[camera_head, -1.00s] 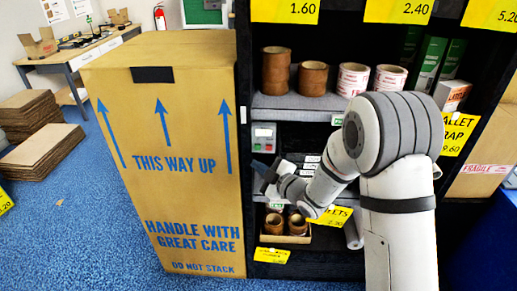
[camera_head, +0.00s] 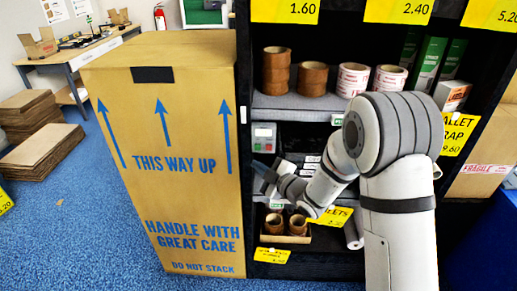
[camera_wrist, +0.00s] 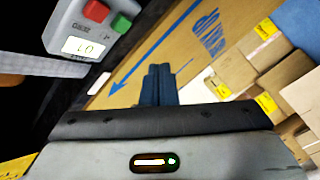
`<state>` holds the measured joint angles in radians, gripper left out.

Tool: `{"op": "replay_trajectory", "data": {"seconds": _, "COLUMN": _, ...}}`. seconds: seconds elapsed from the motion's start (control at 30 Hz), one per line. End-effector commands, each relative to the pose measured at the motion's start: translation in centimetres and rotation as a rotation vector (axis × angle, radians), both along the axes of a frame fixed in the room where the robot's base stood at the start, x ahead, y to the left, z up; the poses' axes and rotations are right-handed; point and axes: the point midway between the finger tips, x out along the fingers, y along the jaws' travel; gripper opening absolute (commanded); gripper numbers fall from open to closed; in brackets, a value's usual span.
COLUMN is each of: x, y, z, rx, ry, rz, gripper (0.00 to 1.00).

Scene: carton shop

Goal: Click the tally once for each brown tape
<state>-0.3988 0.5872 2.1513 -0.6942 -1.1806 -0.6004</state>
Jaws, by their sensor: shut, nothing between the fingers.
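The tally (camera_head: 264,136) is a grey box with a small display on the middle shelf, beside the tall carton. In the wrist view the tally (camera_wrist: 82,28) is at upper left, with a red and a green button; its display digits are hard to read. Brown tapes stand on the upper shelf as a taller stack (camera_head: 276,72) and a shorter stack (camera_head: 313,79). More brown tapes (camera_head: 298,225) are in an open box on the lower shelf. My gripper (camera_wrist: 160,86) is shut and empty, apart from the tally; its fingers (camera_head: 263,171) are just below it.
The tall carton (camera_head: 170,150) stands close on the left of my gripper. Red-and-white tapes (camera_head: 353,80) stand right of the brown ones. Pallet-wrap boxes (camera_head: 452,95) are further right.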

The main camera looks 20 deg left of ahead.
Motion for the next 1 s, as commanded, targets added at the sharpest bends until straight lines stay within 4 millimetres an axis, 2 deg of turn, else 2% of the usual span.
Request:
{"op": "replay_trajectory", "data": {"seconds": 0.77, "x": 0.2, "y": -0.3, "z": 0.2, "rx": -0.005, "ry": 0.005, "rz": -0.011, "gripper": 0.00}}
{"op": "replay_trajectory", "data": {"seconds": 0.87, "x": 1.0, "y": -1.8, "z": 0.9, "rx": -0.034, "ry": 0.036, "rz": -0.070, "gripper": 0.00}}
{"op": "replay_trajectory", "data": {"seconds": 0.97, "x": 2.2, "y": -5.0, "z": 2.1, "rx": -0.085, "ry": 0.109, "rz": -0.190, "gripper": 0.00}}
{"op": "replay_trajectory", "data": {"seconds": 1.0, "x": 2.7, "y": -6.9, "z": 2.7, "rx": -0.108, "ry": 0.152, "rz": -0.257, "gripper": 0.00}}
